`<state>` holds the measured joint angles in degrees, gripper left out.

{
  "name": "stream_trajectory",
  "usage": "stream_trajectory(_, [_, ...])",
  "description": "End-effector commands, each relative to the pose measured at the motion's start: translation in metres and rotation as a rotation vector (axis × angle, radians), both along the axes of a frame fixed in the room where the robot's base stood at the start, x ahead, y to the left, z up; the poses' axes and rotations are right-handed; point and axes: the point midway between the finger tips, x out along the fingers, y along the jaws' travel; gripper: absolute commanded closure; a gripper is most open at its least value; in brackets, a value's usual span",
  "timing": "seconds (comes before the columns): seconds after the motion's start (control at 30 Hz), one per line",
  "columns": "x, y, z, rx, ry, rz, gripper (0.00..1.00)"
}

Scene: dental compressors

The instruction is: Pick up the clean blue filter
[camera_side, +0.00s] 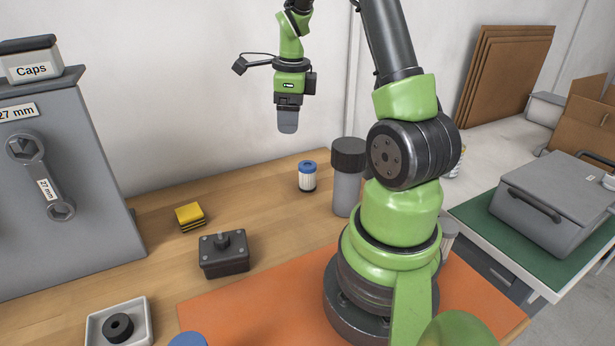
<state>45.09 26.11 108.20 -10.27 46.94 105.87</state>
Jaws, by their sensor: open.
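The blue filter (307,178) stands upright on the wooden bench, with a blue top and a white ribbed body. It is beside a grey canister with a dark lid (347,176). My gripper (288,122) hangs above the bench, higher than the filter and a little to its left in the picture. It points down and is apart from the filter. I see the jaws side-on, so the gap between them is hidden, and nothing shows held in them.
A dark box with a knob (223,254), a yellow stack (190,216) and a white tray (90,331) holding a black ring (118,327) are on the bench. A grey cabinet (60,110) stands left. A blue round thing (188,340) is cut off below. Bare wood surrounds the filter's left side.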

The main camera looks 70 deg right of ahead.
Motion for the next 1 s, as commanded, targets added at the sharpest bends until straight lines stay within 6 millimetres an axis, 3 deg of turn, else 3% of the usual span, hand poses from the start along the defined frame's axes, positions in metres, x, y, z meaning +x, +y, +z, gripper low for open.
stream_trajectory(0.1, [-0.016, -0.027, -0.032, 0.046, 0.046, -0.263, 0.26])
stream_trajectory(0.27, [-0.026, -0.04, -0.052, 0.068, 0.07, -0.421, 0.26])
stream_trajectory(1.0, [-0.03, -0.044, -0.145, 0.07, 0.072, -0.432, 0.26])
